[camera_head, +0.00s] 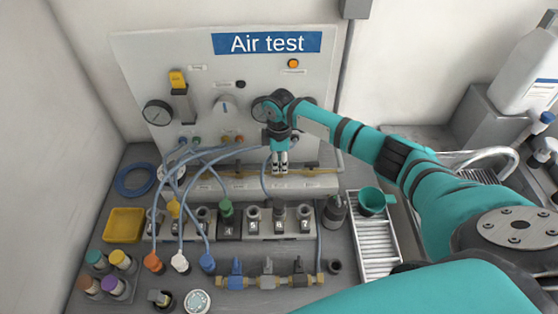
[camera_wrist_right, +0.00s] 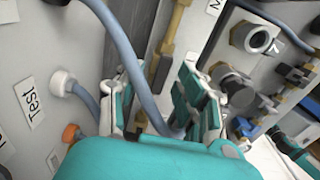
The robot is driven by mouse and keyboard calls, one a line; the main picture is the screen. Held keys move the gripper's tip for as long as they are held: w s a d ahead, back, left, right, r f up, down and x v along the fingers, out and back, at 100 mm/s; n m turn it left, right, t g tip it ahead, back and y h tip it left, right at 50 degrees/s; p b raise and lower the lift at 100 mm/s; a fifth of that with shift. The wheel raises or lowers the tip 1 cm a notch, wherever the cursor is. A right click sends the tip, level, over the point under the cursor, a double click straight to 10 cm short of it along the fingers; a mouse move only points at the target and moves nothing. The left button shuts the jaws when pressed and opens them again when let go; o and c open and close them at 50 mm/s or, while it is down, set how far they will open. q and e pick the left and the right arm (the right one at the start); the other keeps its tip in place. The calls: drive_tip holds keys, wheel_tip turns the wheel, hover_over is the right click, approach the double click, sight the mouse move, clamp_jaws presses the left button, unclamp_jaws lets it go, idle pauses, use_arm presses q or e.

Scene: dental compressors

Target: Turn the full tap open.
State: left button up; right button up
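My right gripper (camera_head: 280,168) points down in front of the lower part of the "Air test" panel (camera_head: 130,70), at the brass pipe (camera_head: 318,171). In the wrist view its two fingers (camera_wrist_right: 160,105) stand apart. A grey-blue hose (camera_wrist_right: 125,45) runs down between them, and a brass pipe (camera_wrist_right: 165,50) lies just beyond; contact cannot be told. The small labels near the pipe are too small to read, so I cannot tell which tap is the full one. The gripper hides part of the pipe. My left gripper is not in view.
A brass manifold with blue (camera_head: 235,267), grey (camera_head: 267,268) and black (camera_head: 299,268) handles lies on the bench in front. Several numbered sockets (camera_head: 253,214) stand behind it. A teal cup (camera_head: 371,199) is on a drain tray (camera_head: 375,262) at right. Hoses hang left of the gripper.

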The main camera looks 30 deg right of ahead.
wheel_tip(320, 180, up, 12)
idle(0.6)
drive_tip(key=shift+f, duration=0.1)
